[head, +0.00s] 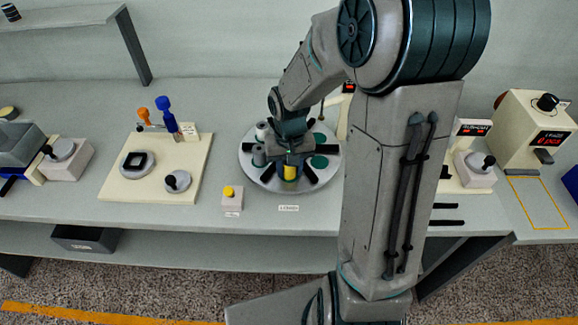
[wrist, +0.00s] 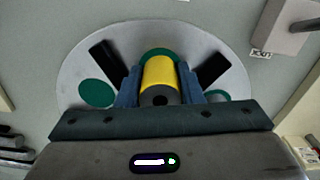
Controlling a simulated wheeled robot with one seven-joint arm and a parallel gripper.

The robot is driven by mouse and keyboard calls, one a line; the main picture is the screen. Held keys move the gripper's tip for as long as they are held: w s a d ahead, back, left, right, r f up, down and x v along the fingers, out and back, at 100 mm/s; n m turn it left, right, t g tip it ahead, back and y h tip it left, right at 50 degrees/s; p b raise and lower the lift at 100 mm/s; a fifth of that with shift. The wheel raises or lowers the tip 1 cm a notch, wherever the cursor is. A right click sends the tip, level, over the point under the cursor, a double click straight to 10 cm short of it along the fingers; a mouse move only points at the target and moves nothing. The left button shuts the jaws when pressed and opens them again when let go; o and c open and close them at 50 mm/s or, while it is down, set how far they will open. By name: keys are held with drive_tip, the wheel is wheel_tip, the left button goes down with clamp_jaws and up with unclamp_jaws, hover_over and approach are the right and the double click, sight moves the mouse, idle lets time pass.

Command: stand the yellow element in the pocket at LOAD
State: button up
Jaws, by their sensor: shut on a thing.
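The yellow element (head: 290,172) is a short yellow cylinder at the front of the round turntable (head: 256,178), just behind the LOAD label (head: 289,208). In the wrist view the yellow element (wrist: 159,76) shows a dark end with a hole and lies between the blue fingers. My gripper (head: 289,168) is shut on it; it also shows in the wrist view (wrist: 160,88). A green round pocket (wrist: 158,54) shows partly behind the element. I cannot tell whether the element's lower end touches the pocket floor.
Dark radial bars (wrist: 213,63) separate the turntable's pockets. A yellow button box (head: 232,197) sits at the front left. A cream board (head: 115,185) with knobs lies further left. My arm hides part of the right side.

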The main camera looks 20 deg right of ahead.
drive_tip(key=o, duration=0.7)
wheel_tip(320, 180, up, 12)
drive_tip(key=shift+s+a+r+n+t+p, duration=0.1)
drive_tip(key=shift+s+r+n+t, duration=0.3)
drive_tip(key=shift+s, duration=1.95)
drive_tip(key=shift+s+d+r+n+t+p, duration=0.15)
drive_tip(key=shift+s+r+t, duration=0.4)
drive_tip(key=shift+s, duration=1.85)
drive_tip(key=shift+s+a+r+n+t+p, duration=0.15)
drive_tip(key=shift+s+r+t, duration=0.35)
drive_tip(key=shift+s, duration=1.85)
drive_tip(key=shift+f, duration=0.1)
